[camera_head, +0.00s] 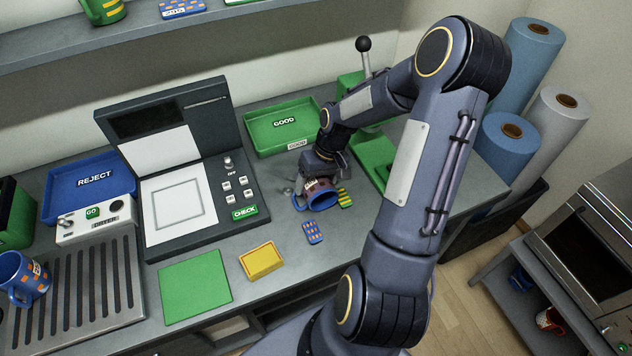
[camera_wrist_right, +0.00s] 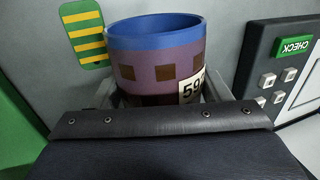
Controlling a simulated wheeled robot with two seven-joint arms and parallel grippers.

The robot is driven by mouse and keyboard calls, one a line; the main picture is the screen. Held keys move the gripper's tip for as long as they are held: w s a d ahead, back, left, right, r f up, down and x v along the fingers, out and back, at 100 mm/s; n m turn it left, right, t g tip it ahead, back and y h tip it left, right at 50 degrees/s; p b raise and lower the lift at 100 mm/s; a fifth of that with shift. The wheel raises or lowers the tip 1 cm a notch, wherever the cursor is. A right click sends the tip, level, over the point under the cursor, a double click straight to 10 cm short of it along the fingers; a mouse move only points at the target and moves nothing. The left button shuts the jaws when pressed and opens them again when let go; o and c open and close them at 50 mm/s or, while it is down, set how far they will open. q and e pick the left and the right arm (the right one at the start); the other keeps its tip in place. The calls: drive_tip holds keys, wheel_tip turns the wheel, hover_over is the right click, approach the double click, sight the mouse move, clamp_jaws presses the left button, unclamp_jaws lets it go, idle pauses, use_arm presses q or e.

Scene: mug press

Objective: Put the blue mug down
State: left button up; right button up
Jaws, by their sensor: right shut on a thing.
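My right gripper (camera_head: 312,184) is shut on a mug (camera_head: 322,200) with a blue rim and a purple, brown-checked band. In the right wrist view the mug (camera_wrist_right: 155,62) sits between the two fingers, with a white label reading "59" partly hidden. The mug is at the grey counter, right of the check machine; I cannot tell whether it touches the counter. A second blue mug (camera_head: 22,279) with orange patches stands on the grooved rack at the far left. My left gripper is not in view.
A striped green-yellow card (camera_head: 344,198) and a blue patterned card (camera_head: 313,232) lie close to the held mug. The green GOOD tray (camera_head: 270,140) is behind it, the check machine (camera_head: 222,222) left.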

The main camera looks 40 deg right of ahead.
drive_tip(key=shift+f, duration=0.2)
drive_tip(key=o, duration=1.3)
